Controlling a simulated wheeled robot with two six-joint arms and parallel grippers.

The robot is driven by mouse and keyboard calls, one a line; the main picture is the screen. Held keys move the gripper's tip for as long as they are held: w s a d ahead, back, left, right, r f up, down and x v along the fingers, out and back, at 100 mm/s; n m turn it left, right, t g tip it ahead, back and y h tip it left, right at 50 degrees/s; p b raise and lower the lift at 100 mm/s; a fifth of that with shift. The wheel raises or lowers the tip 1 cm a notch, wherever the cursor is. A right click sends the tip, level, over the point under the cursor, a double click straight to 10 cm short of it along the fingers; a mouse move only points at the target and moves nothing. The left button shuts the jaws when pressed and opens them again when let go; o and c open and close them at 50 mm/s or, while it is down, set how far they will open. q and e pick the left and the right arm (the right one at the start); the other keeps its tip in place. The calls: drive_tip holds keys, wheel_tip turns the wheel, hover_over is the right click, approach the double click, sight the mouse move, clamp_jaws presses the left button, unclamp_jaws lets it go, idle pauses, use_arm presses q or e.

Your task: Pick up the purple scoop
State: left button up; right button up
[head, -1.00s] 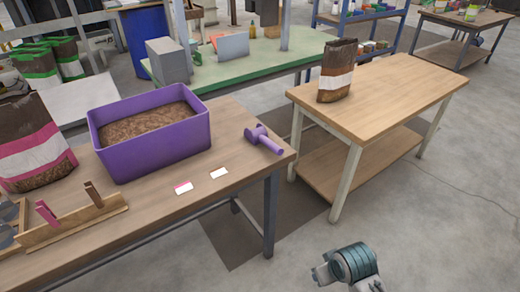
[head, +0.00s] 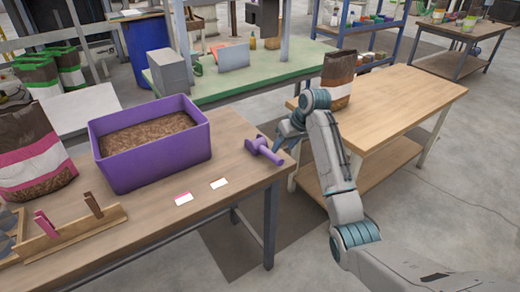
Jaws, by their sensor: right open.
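The purple scoop (head: 264,149) lies on the right end of the brown wooden table (head: 235,208), its handle toward the table's right edge. My right gripper (head: 277,143) is at the scoop, just right of and behind its handle, with open jaws. Whether its fingers touch the scoop cannot be told. The arm reaches in from the lower right. My left gripper is not in view.
A purple bin (head: 152,168) full of brown pellets stands left of the scoop. Two small cards (head: 183,198) lie in front of it. A wooden rack with clips (head: 75,232) and a filled bag (head: 32,155) are at the left. A second wooden table (head: 405,105) stands at the right.

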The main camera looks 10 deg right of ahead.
wheel_tip(320, 180, up, 3)
drive_tip(key=w, duration=0.2)
hover_over(271, 152)
drive_tip(key=s+d, duration=0.1)
drive_tip(key=s, duration=0.1)
wheel_tip(271, 152, down, 5)
drive_tip(key=shift+w+d+r+p, duration=0.15)
drive_tip(key=shift+r+p, duration=0.05)
drive_tip(key=shift+p, duration=0.2)
drive_tip(key=p+x, duration=0.1)
drive_tip(key=x, duration=0.4)
drive_tip(key=shift+d, duration=0.15)
drive_tip(key=shift+f, duration=0.25)
clamp_jaws()
